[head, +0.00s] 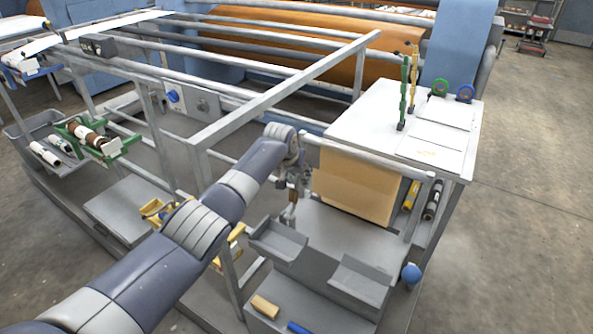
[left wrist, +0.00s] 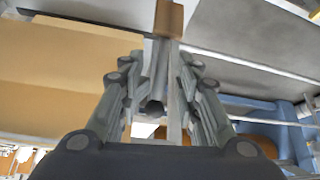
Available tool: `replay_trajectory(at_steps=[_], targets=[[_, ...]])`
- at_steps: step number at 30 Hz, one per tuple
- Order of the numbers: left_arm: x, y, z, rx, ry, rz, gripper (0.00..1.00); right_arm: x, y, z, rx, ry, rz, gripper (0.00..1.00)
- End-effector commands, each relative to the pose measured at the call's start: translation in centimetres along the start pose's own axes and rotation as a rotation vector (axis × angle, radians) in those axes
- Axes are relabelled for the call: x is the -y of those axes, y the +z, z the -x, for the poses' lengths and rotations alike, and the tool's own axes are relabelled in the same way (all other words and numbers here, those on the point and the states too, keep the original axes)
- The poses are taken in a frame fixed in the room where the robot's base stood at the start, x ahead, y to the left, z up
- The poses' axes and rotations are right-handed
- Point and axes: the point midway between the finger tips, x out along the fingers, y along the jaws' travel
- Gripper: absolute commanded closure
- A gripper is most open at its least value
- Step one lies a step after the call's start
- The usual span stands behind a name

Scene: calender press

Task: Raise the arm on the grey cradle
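The grey cradle is at the front right in the head view, with a tan sheet hanging below its long grey bar (head: 375,163). My left gripper (head: 291,190) is at the left end of this cradle, beside the tan sheet (head: 355,187). In the left wrist view, a thin grey bar with a brown block at its end (left wrist: 169,19) stands between the two fingers of my left gripper (left wrist: 158,75). The right finger looks close to it. I cannot tell whether the fingers press on it or which cradle part it is. My right gripper is out of view.
A white-topped table (head: 375,115) stands behind the cradle, with a green upright post (head: 404,92). A grey frame rail (head: 290,88) rises behind my arm. The floor at right is clear.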

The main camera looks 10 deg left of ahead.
Motion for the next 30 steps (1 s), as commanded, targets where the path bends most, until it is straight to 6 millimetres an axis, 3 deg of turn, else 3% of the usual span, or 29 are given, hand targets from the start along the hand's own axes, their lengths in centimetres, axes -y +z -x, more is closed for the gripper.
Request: replay_trajectory(at_steps=[11, 24, 30], targets=[[0.0, 0.0, 3.0, -0.003, 0.0, -0.002, 0.7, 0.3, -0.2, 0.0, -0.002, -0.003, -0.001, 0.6], [-0.3, -0.2, 9.7, -0.004, 0.002, -0.002, 0.7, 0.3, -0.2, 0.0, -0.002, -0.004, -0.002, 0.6], [-0.3, -0.1, 11.5, -0.002, 0.002, -0.001, 0.7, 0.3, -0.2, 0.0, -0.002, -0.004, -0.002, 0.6]])
